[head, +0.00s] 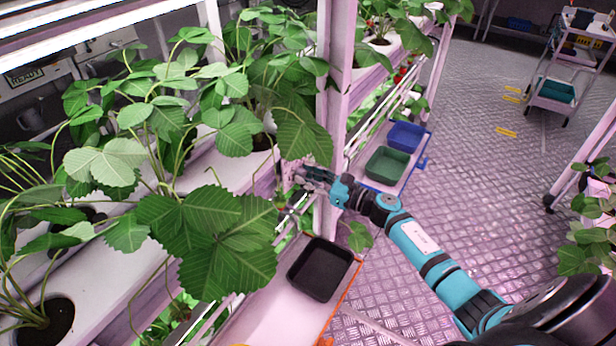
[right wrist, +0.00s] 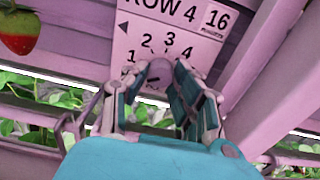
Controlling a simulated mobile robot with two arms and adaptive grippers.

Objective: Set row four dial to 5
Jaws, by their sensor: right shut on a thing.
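The row four dial plate (right wrist: 133,47) shows in the right wrist view, pale pink, marked "ROW 4", with a small "16 minutes" label (right wrist: 215,20) at its right. The numbers 1 to 4 can be read around the dial; the 5 and the pointer's setting are hidden or unclear. My right gripper (right wrist: 165,82) is shut on the dial knob (right wrist: 161,68), a rounded pinkish piece between its fingers. In the head view my right gripper (head: 298,176) reaches to the rack post, partly behind leaves. My left gripper is out of view.
Strawberry plants (head: 215,235) crowd the left rack. A black tray (head: 320,268), a green tray (head: 388,164) and a blue tray (head: 407,136) sit on low shelves. A cart (head: 556,92) stands far right. The metal floor (head: 470,180) is open. A strawberry (right wrist: 19,30) hangs near the plate.

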